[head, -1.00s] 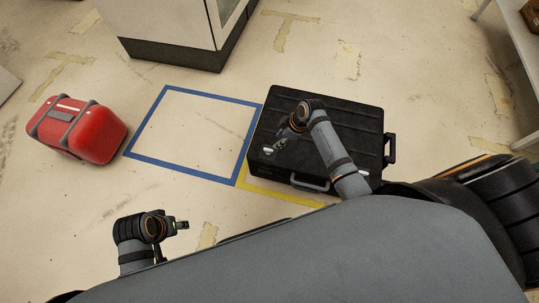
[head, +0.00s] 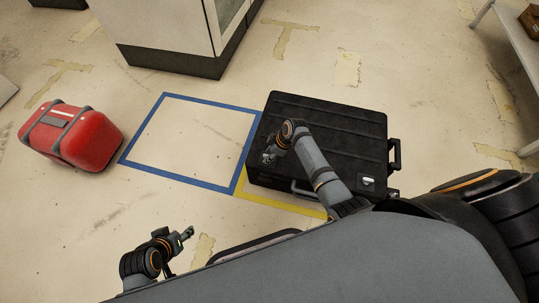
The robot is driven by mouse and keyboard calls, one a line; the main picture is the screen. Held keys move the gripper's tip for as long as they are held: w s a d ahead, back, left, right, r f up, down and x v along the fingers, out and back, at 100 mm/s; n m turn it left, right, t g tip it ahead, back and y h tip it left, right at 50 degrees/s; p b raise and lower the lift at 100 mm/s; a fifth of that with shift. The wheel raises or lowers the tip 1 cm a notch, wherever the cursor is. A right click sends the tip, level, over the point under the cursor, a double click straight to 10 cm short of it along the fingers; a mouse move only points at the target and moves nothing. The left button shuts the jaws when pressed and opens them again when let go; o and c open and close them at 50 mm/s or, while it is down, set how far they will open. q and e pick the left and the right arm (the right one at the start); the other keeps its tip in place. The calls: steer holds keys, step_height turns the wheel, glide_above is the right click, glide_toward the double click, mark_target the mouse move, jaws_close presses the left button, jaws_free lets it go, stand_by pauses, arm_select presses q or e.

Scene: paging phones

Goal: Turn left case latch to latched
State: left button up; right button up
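The black hard case (head: 335,125) lies flat on the floor right of the middle, its handle (head: 302,188) on the near edge. A right case latch (head: 368,181) shows as a pale metal patch at the near right. The left case latch is hidden behind my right gripper (head: 267,158), which is at the case's near left corner. I cannot tell whether that gripper touches the latch, or whether its fingers are open. My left gripper (head: 188,233) is over bare floor at the lower left, away from the case; its fingers are too small to read.
A red suitcase (head: 72,135) lies on the floor at the left. A blue tape square (head: 180,177) encloses empty floor left of the case; yellow tape (head: 280,207) runs along the case's near side. A white cabinet (head: 165,30) stands behind, and a shelf (head: 512,45) at the far right.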

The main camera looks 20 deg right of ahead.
steer(key=shift+c, duration=0.3)
jaws_close()
